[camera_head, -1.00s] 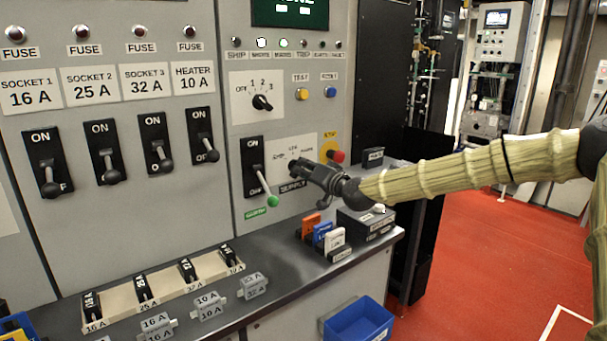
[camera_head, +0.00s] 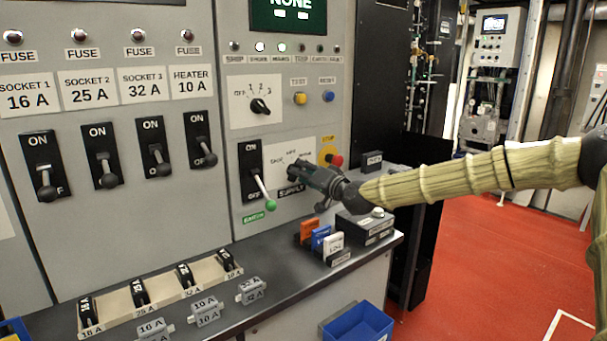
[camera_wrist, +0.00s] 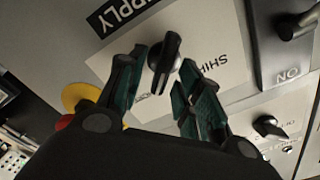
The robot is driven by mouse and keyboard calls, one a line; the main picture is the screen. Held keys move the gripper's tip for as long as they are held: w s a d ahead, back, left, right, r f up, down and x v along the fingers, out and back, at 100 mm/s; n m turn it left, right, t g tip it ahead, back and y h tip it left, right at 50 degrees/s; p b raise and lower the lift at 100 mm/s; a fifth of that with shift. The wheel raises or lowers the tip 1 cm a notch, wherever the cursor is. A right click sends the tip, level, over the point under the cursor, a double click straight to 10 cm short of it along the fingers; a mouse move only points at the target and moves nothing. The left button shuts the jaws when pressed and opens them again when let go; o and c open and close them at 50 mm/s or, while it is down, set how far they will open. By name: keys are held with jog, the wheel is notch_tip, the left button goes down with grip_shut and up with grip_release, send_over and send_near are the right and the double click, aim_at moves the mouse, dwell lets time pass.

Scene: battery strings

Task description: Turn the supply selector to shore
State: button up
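The supply selector is a black bar-shaped knob (camera_wrist: 165,62) on a white plate (camera_wrist: 215,40), seen in the wrist view beside the SUPPLY label (camera_wrist: 120,12). Lettering beginning "SHI" is visible on the plate; the other labels are partly covered. My gripper (camera_wrist: 162,60) is open, with one dark green finger on each side of the knob. Narrow gaps seem to separate fingers and knob. In the head view my gripper (camera_head: 290,172) is at the selector plate (camera_head: 305,148) and hides much of it; the knob's position there is unclear.
A lever with a green tip (camera_head: 265,192) is just left of my gripper, and a red emergency button (camera_head: 337,160) is just right. A meter switch (camera_head: 261,106) is above. Orange, blue and white tags (camera_head: 322,238) stand on the ledge below. The display (camera_head: 289,12) reads NONE.

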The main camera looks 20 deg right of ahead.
jog(key=shift+a, duration=0.15)
jog(key=shift+s, duration=0.1)
jog(key=v, duration=1.2)
dwell(0.4)
